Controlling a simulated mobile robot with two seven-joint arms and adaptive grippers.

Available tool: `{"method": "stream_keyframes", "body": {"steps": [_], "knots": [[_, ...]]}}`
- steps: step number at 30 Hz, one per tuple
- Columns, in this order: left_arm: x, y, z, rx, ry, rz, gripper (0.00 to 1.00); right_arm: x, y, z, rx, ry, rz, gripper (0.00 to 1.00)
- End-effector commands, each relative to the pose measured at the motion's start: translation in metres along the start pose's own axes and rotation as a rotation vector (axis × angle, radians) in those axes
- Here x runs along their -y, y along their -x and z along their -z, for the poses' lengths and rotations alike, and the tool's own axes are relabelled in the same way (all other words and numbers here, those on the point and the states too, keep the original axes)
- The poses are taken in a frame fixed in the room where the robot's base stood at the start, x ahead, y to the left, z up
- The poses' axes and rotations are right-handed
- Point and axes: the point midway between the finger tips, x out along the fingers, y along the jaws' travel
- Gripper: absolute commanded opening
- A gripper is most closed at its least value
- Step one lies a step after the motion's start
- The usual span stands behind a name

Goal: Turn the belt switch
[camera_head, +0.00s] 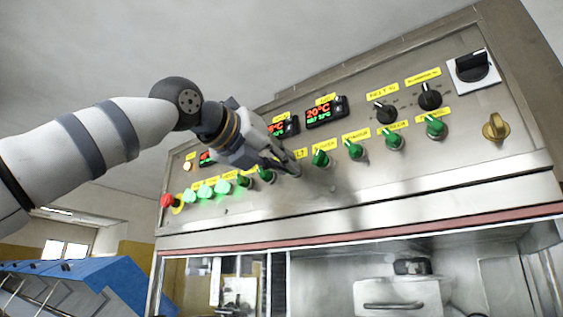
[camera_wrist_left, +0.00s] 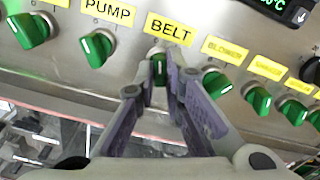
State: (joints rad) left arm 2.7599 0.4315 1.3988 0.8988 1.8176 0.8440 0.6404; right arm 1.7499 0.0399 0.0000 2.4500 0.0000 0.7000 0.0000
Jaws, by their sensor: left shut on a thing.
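The belt switch (camera_wrist_left: 160,68) is a green knob under the yellow BELT label (camera_wrist_left: 171,30) in the left wrist view. Its white mark points roughly up. My left gripper (camera_wrist_left: 163,72) is shut on this knob, with one finger on each side. In the head view my left gripper (camera_head: 288,166) reaches the panel from the left and hides the belt knob. My right gripper is in neither view.
A green pump knob (camera_wrist_left: 96,48) sits left of the belt switch and a green blower knob (camera_wrist_left: 217,84) close to its right. The metal panel (camera_head: 440,180) also carries red displays (camera_head: 320,112), black dials (camera_head: 430,97), a yellow knob (camera_head: 495,127) and a red button (camera_head: 168,201).

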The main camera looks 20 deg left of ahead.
Motion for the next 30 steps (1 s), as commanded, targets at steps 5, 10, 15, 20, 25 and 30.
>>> {"method": "stream_keyframes", "body": {"steps": [5,10,15,20,25,30], "knots": [[-0.0001,0.0,0.0,0.0,0.1,0.0,0.0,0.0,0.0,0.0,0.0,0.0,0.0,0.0],[0.0,0.0,0.0,0.0,0.164,0.0,0.0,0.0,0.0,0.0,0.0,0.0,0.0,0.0],[0.0,0.0,0.0,0.0,0.197,0.0,0.0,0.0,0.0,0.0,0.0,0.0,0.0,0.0],[0.0,0.0,0.0001,0.0,0.208,0.0,0.0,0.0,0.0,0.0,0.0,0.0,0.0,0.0],[0.0,0.0,0.0001,0.0,0.21,0.0,0.0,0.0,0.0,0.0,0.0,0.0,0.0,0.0],[0.0,0.0,0.0001,-0.001,0.209,0.0,0.14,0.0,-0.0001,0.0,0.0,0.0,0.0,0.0]]}}
